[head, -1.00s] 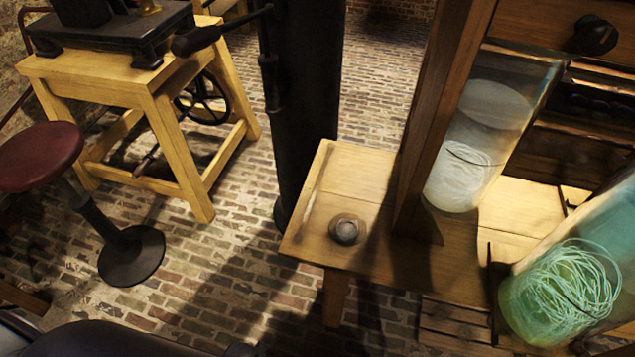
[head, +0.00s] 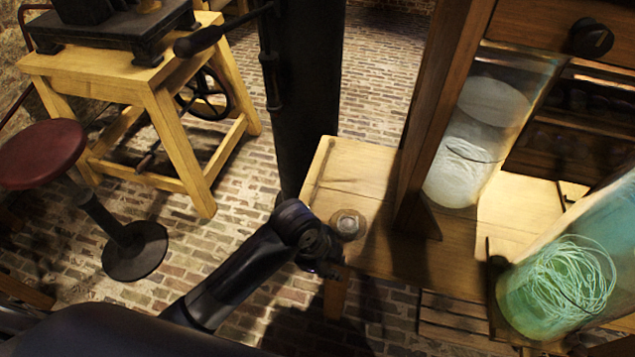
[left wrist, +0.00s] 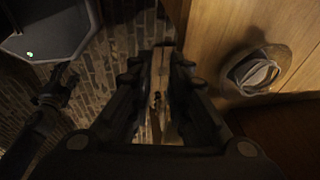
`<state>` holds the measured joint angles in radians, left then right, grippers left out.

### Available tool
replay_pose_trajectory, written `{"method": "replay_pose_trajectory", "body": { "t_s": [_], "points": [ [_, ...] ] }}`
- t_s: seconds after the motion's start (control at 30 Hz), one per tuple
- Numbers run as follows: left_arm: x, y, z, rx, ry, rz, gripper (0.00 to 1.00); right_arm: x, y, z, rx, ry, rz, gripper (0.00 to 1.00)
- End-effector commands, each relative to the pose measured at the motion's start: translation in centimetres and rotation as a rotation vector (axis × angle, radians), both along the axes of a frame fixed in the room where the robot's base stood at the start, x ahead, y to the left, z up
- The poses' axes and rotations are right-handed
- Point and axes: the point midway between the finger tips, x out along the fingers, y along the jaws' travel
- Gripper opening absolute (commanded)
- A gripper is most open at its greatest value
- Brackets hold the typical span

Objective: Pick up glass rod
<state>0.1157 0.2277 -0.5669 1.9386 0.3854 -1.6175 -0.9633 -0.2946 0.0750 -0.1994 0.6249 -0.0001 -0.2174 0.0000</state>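A thin streak that looks like the glass rod (head: 321,168) lies along the left side of the wooden bench top (head: 370,180); it is faint and hard to make out. My left gripper (head: 328,262) is at the bench's front left edge, below the streak in the head view. In the left wrist view its two dark fingers (left wrist: 160,62) stand apart, with no clearly held thing between them. A dark jointed part at the left of that view, perhaps my right gripper (left wrist: 56,88), is too dim to read.
A round glass-topped piece (head: 348,224) sits on the bench close to my left gripper. A wooden post (head: 440,110), a clear jar (head: 475,140) and a green jar with coiled strands (head: 560,290) stand to the right. A black column (head: 305,90) rises behind.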

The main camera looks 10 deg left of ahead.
Motion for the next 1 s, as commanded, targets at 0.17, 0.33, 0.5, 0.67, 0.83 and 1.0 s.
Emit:
{"method": "replay_pose_trajectory", "body": {
  "t_s": [0.17,0.33,0.5,0.67,0.83,1.0],
  "points": [
    [3.0,-0.7,1.9,0.123,-0.055,-0.442,0.16,-0.2,0.4,0.0,0.005,0.004,0.002,0.51],
    [5.6,0.4,3.7,0.257,-0.065,-0.845,0.16,-0.7,0.2,0.0,0.001,0.012,0.002,0.51],
    [8.5,3.2,6.2,0.388,-0.027,-1.204,0.16,-0.9,-0.3,0.1,-0.005,0.015,0.004,0.51],
    [10.4,5.7,8.3,0.462,0.029,-1.425,0.16,-0.9,-0.6,0.1,-0.008,0.016,0.003,0.51],
    [11.2,7.1,9.2,0.489,0.064,-1.528,0.16,-0.9,-0.7,0.1,-0.010,0.015,0.001,0.51],
    [11.2,7.8,7.1,0.490,0.073,-1.543,0.16,-0.9,-0.7,0.2,-0.009,0.014,0.001,0.51]
  ]
}}
